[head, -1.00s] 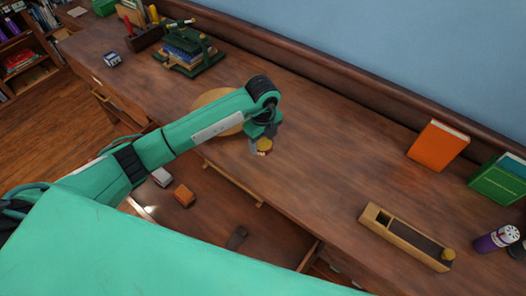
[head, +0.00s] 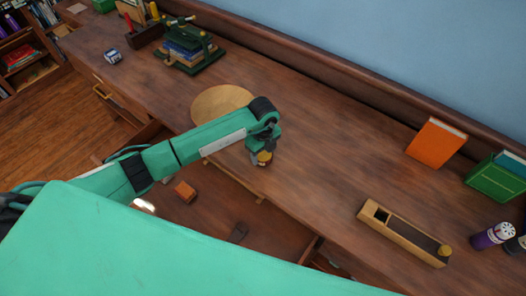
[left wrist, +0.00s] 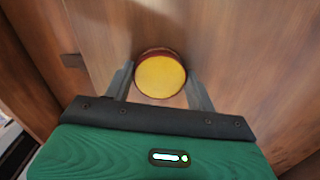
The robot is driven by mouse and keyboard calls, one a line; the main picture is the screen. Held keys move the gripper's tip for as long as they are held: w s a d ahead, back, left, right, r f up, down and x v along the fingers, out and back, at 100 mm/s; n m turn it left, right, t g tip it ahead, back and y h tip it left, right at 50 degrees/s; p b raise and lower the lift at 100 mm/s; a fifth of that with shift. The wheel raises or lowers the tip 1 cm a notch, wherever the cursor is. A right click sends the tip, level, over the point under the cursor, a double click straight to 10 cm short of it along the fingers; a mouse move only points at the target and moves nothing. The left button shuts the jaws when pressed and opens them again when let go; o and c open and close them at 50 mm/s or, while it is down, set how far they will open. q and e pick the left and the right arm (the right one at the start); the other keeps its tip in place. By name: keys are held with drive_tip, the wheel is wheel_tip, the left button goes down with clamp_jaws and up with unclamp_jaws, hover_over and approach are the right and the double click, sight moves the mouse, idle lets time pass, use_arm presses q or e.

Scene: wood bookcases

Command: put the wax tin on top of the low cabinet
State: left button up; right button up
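The wax tin (head: 264,158) is a small round tin with a yellow face and a dark red rim. My left gripper (head: 260,162) is shut on it and holds it near the front edge of the wooden workbench (head: 330,180). In the left wrist view the tin (left wrist: 160,76) sits between the two grey fingers of the gripper (left wrist: 160,88), its yellow face toward the camera. Whether the tin touches the wood below is hard to tell. I cannot pick out the low cabinet for sure. My right gripper is not in view.
An open drawer below the bench holds an orange-brown block (head: 185,191). A round wooden board (head: 215,102) lies behind my left arm. A long wooden box (head: 405,234), orange book (head: 436,143) and green book (head: 497,179) stand right. The middle of the bench is clear.

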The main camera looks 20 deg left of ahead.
sight(263, 154)
use_arm(q)
drive_tip(key=o, duration=0.3)
drive_tip(key=shift+o, duration=0.3)
drive_tip(key=shift+r, duration=0.2)
wheel_tip(263, 154, up, 12)
drive_tip(key=b, duration=0.2)
idle(0.3)
